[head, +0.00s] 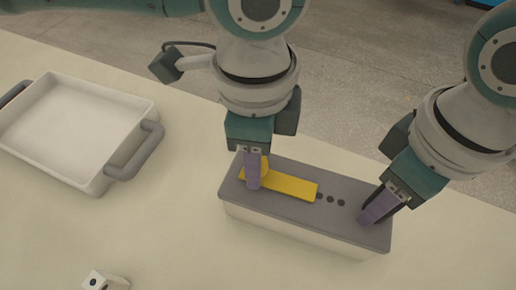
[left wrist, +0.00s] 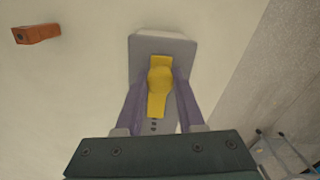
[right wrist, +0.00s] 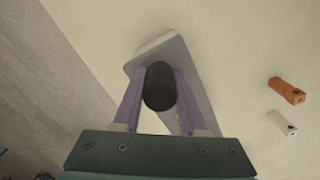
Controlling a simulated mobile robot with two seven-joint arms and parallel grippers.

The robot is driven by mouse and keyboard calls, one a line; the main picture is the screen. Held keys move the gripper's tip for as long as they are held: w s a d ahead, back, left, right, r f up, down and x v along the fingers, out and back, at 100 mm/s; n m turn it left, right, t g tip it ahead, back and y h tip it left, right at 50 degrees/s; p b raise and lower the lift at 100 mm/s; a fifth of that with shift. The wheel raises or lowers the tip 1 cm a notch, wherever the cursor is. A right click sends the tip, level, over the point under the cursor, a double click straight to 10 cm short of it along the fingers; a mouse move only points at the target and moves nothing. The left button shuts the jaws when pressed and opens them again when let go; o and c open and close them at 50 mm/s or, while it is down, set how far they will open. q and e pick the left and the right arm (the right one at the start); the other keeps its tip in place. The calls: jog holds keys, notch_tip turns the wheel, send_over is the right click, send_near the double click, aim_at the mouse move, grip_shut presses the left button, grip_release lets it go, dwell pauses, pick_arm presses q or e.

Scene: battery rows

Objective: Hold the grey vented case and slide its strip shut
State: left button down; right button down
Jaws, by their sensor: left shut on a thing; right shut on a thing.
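The grey vented case (head: 345,232) lies on the table, a long box with a grey top and pale sides. A yellow strip (head: 296,187) with a round knob lies along the left part of its top, and several dark vent holes (head: 331,200) show to the right of the strip. My left gripper (head: 254,180) is shut on the strip's yellow knob (left wrist: 160,79). My right gripper (head: 374,214) is shut on a dark round knob (right wrist: 160,87) at the right end of the case.
A white tray (head: 105,178) with dark handles stands at the left. A small white block with dark dots (head: 104,281) lies at the front edge of the view. An orange block (left wrist: 36,34) lies on the table, and a white block (right wrist: 282,123) lies near it. The table in front of the case is clear.

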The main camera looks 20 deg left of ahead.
aim_at(287, 184)
dwell(0.5)
pick_arm(q)
jog(key=shift+d, duration=2.25)
jog(key=c, duration=0.5)
grip_release()
notch_tip(287, 184, up, 12)
